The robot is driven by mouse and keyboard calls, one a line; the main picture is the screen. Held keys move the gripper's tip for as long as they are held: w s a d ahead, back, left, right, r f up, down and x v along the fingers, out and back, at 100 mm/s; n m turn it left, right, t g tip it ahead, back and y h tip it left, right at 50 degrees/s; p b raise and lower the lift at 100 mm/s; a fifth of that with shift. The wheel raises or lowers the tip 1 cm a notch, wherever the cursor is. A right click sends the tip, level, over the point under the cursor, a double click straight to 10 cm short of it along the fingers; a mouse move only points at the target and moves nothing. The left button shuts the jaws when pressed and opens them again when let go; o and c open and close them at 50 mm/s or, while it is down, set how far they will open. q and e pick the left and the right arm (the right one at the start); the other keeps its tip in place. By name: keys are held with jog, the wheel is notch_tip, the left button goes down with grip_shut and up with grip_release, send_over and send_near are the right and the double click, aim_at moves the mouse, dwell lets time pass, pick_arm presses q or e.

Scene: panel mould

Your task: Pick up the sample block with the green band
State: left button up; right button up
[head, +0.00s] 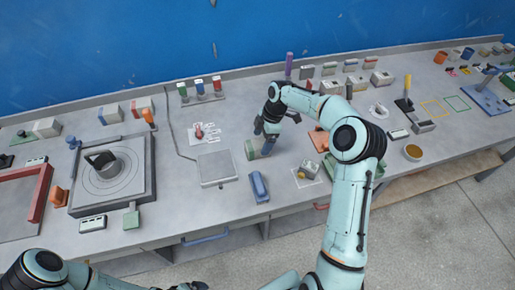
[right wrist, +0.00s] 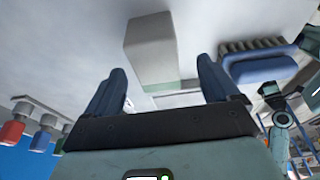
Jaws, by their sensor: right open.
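The sample block shows in the right wrist view as a long pale grey block (right wrist: 152,45) with a green band at its near end. It lies beyond and between the fingertips of my right gripper (right wrist: 163,82). The blue fingers are apart, with nothing held between them. In the head view the block (head: 262,147) lies on the bench with green at its left end. My right gripper (head: 264,130) is close behind it, pointing down. Whether a finger touches the block cannot be told. My left arm shows only at the bottom left edge, its fingers out of frame.
A blue brush-like thing (right wrist: 258,66) lies to the right in the wrist view; it shows as a blue piece (head: 258,187) in the head view. A square grey plate (head: 217,167) is left of the block. A stand with coloured pieces (head: 200,91) is behind.

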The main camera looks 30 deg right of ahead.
aim_at(258, 143)
jog(key=x, duration=0.4)
jog(key=shift+w+a+f, duration=0.2)
jog(key=shift+w+a, duration=0.15)
jog(key=shift+a+f, duration=0.1)
jog(key=shift+f, duration=0.4)
jog(key=shift+f, duration=0.1)
jog(key=c, duration=1.2)
jog(key=shift+c, duration=0.5)
